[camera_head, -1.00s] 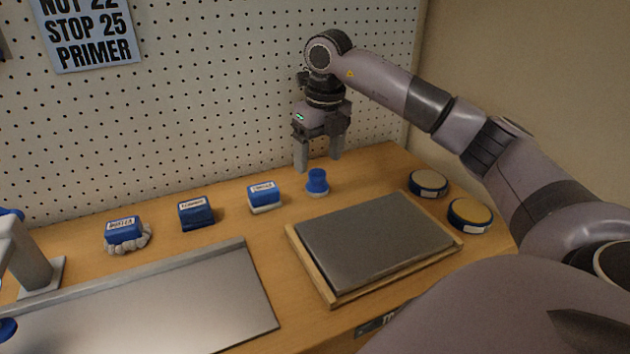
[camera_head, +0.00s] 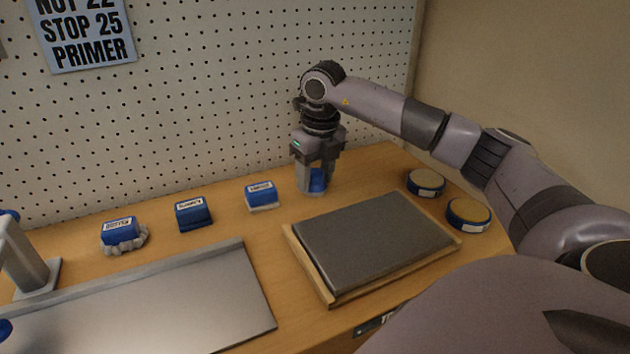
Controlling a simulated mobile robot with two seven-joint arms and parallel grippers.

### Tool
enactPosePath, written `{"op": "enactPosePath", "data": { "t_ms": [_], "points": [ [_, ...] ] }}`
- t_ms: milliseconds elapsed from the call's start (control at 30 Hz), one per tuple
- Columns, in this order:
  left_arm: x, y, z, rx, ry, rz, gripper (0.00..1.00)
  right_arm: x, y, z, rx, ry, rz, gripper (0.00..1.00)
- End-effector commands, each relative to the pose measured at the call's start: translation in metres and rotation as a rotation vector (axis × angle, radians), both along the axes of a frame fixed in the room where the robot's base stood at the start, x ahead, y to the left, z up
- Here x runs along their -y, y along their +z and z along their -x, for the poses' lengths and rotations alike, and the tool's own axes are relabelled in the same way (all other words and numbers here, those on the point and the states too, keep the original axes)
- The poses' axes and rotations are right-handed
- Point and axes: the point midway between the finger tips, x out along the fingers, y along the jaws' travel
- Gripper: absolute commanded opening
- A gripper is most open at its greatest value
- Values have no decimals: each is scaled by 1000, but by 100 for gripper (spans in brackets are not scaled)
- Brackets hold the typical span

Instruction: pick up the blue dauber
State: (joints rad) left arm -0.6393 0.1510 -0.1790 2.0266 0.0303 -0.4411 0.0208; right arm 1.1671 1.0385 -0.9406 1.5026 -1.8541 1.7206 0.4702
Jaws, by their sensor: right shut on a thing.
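The blue dauber (camera_head: 318,181) stands on the wooden bench near the pegboard, behind the dark slab. My right gripper (camera_head: 313,183) points down over it and is shut on it, with a finger on each side. The fingers hide part of the dauber, and its base is at or close to the bench top. My left gripper is not in view.
Several blue labelled blocks, such as the nearest one (camera_head: 261,195), stand in a row to the left. A dark slab in a wooden frame (camera_head: 330,296) lies in front. Two round tins (camera_head: 426,183) are at right. A metal plate (camera_head: 160,310) lies front left.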

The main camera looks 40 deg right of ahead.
Motion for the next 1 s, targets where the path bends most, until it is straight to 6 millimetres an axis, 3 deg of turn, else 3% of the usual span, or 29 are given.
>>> {"op": "enactPosePath", "data": {
  "t_ms": [167,367,567,800,1000],
  "points": [
    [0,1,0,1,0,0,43,0,3,0,1,0,-1,21],
    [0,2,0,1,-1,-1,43,0,23,-1,4,0,-2,21],
    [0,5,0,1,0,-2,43,-1,67,-1,6,1,-2,21],
    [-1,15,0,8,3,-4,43,-1,137,-1,6,-1,-1,21],
    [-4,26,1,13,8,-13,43,0,176,0,3,-1,1,21]
  ]
}}
